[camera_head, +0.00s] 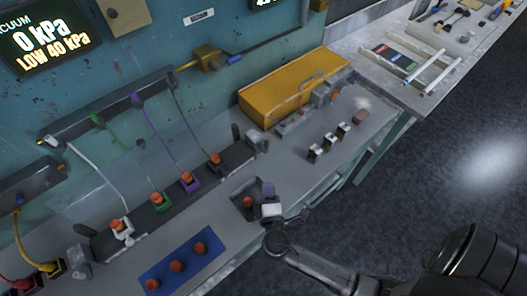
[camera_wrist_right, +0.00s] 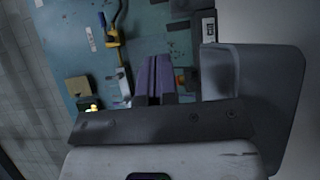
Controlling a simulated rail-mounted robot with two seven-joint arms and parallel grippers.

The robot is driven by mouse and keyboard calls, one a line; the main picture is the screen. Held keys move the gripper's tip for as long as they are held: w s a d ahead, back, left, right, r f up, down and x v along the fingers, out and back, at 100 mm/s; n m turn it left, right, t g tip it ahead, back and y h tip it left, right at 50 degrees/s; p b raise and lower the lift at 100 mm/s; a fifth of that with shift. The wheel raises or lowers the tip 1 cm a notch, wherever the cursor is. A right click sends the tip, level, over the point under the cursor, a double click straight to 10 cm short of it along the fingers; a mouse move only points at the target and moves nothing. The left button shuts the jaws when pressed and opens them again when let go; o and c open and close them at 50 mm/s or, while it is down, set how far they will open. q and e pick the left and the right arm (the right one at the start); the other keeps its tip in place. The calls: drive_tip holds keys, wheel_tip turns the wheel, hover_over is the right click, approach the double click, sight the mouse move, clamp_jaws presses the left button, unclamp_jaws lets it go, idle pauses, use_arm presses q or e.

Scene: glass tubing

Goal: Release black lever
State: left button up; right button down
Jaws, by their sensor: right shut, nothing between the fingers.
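My right gripper (camera_head: 268,188) comes in from the lower right over the bench, with purple fingertips. Its purple fingers (camera_wrist_right: 155,80) are pressed together with nothing between them. It stands beside a dark tray (camera_head: 238,186) with an orange-topped piece (camera_head: 247,202) in it; I cannot tell whether it touches the tray. A dark fitting with an orange top (camera_head: 215,158) sits at the right of a row, at the end of a dark tube (camera_head: 187,108). I cannot clearly make out a black lever. My left gripper is not in view.
Purple (camera_head: 188,180), green (camera_head: 158,199) and white (camera_head: 121,229) fittings share the row, behind a clear panel. A blue mat (camera_head: 172,263) with orange knobs lies in front. A yellow box (camera_head: 290,87) stands at the back. The bench edge is at the right.

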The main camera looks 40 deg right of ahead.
drive_tip(key=p+x, duration=0.1)
drive_tip(key=x, duration=1.2)
drive_tip(key=shift+w+d, duration=0.1)
drive_tip(key=shift+d, duration=0.05)
